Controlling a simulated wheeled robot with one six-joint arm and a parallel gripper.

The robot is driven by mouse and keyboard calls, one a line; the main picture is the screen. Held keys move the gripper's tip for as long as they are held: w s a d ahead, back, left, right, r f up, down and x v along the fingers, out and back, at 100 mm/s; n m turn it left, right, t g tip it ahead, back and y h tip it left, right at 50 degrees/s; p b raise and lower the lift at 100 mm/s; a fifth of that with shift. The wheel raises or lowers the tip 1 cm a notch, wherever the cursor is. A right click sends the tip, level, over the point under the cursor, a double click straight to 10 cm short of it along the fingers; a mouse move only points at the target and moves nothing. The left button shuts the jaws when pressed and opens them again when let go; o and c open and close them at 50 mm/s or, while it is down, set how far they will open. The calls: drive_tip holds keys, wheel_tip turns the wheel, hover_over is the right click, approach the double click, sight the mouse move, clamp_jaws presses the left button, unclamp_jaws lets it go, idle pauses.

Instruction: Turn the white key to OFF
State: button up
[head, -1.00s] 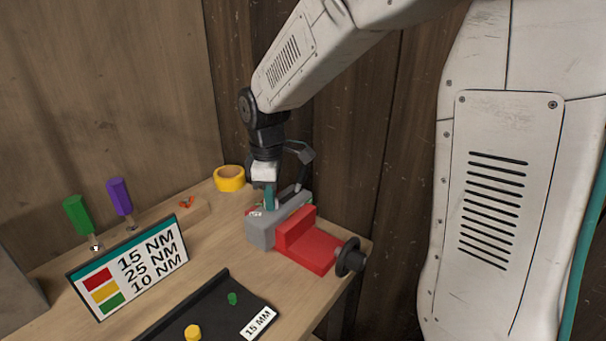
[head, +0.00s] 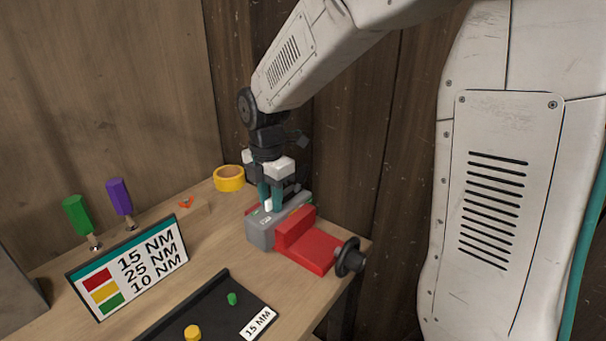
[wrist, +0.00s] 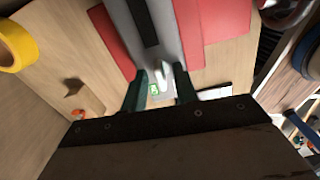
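The white key (head: 268,205) stands on the grey block (head: 262,235) between red parts. In the wrist view the key (wrist: 164,76) sits between the two dark teal fingers of my gripper (wrist: 161,82), with a small gap visible on each side. In the head view my gripper (head: 270,202) points down over the block, its fingers apart around the key. A small green mark shows beside the key in the wrist view. The lettering on the block is too small to read.
A red block with a black knob (head: 350,257) adjoins on the right. Yellow tape (head: 229,178) lies behind. Purple (head: 120,197) and green (head: 78,215) handled tools, a torque sign (head: 130,265) and a black tray (head: 165,330) stand left and in front. Wooden walls are close behind.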

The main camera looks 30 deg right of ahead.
drive_tip(key=shift+r, duration=0.1)
drive_tip(key=shift+r, duration=3.4)
drive_tip(key=shift+m, duration=0.6)
drive_tip(key=s+d+r+m+t, duration=0.1)
drive_tip(key=s+d+m, duration=0.2)
drive_tip(key=s+m, duration=1.7)
drive_tip(key=s, duration=0.5)
drive_tip(key=shift+s, duration=0.25)
